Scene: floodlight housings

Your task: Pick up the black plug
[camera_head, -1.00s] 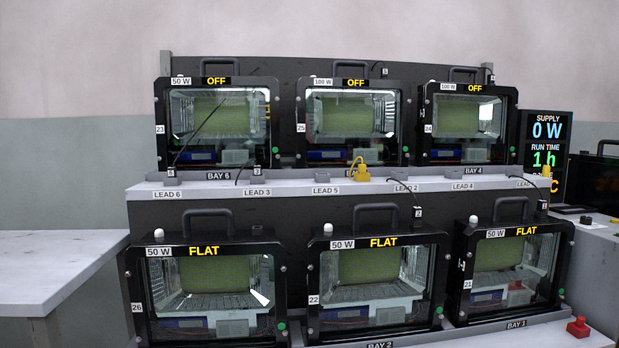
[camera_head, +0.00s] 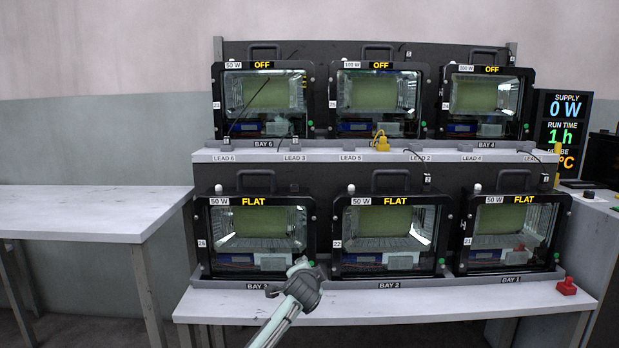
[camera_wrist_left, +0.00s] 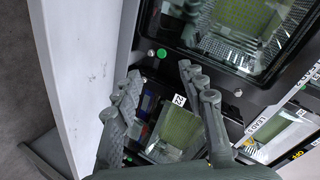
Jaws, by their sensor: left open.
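Several small black plugs on thin dark leads are in the head view, and I cannot tell which one is meant. One numbered plug (camera_head: 427,179) hangs in front of the panel above bay 2. Another black plug (camera_head: 295,140) is by the LEAD 3 label on the upper shelf, and another (camera_head: 228,140) is by LEAD 6. My left gripper (camera_head: 302,268) is in front of the lower shelf between bays 3 and 2, apart from these plugs. In the left wrist view its fingers (camera_wrist_left: 159,72) are spread and nothing shows between them. My right gripper is out of view.
Floodlight housings stand in two rows on the lower shelf (camera_head: 400,305) and upper shelf (camera_head: 330,156). A yellow plug (camera_head: 381,141) sits above LEAD 5. A red object (camera_head: 567,287) is at the lower right. The white table (camera_head: 80,210) at left is bare.

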